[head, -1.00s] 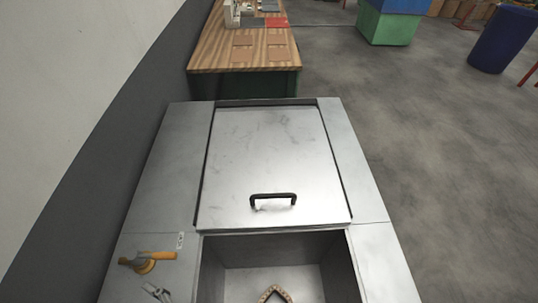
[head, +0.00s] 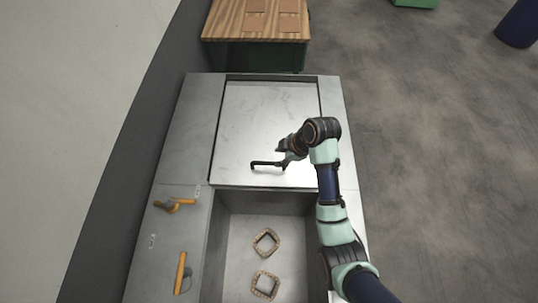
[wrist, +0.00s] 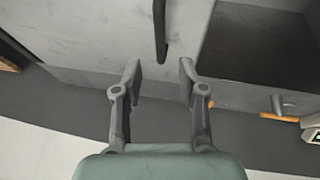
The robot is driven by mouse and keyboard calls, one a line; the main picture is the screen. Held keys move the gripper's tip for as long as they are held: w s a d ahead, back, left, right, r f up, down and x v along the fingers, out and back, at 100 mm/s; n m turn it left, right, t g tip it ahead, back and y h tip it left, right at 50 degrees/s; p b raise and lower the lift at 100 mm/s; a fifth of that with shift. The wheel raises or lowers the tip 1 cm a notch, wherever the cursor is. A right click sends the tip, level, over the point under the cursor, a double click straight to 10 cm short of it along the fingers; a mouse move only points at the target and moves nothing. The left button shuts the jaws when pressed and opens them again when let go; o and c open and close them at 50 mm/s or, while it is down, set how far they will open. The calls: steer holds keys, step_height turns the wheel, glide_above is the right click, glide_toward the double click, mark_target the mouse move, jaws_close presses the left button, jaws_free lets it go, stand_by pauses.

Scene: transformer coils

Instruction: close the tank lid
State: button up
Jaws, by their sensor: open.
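The tank lid (head: 262,120) is a flat grey metal plate covering the far part of the tank. Its black bar handle (head: 265,165) sits near the lid's near edge. The near part of the tank is open, with its inner wall (head: 228,205) showing. My gripper (head: 286,150) is at the right end of the handle in the head view, partly hidden by the wrist. In the wrist view my gripper (wrist: 161,72) is open and empty. The handle (wrist: 160,30) lies just beyond the fingertips, lined up with the gap between them.
Two square ring-shaped coils (head: 265,242) lie on the tank floor. Orange-handled valves (head: 175,205) stand on the left rim, and one orange handle also shows in the wrist view (wrist: 280,117). A wooden-topped bench (head: 255,22) is beyond the tank.

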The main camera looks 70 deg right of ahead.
mark_target(269, 163)
steer(key=b+x, duration=0.2)
steer(key=x, duration=0.6)
jaws_close()
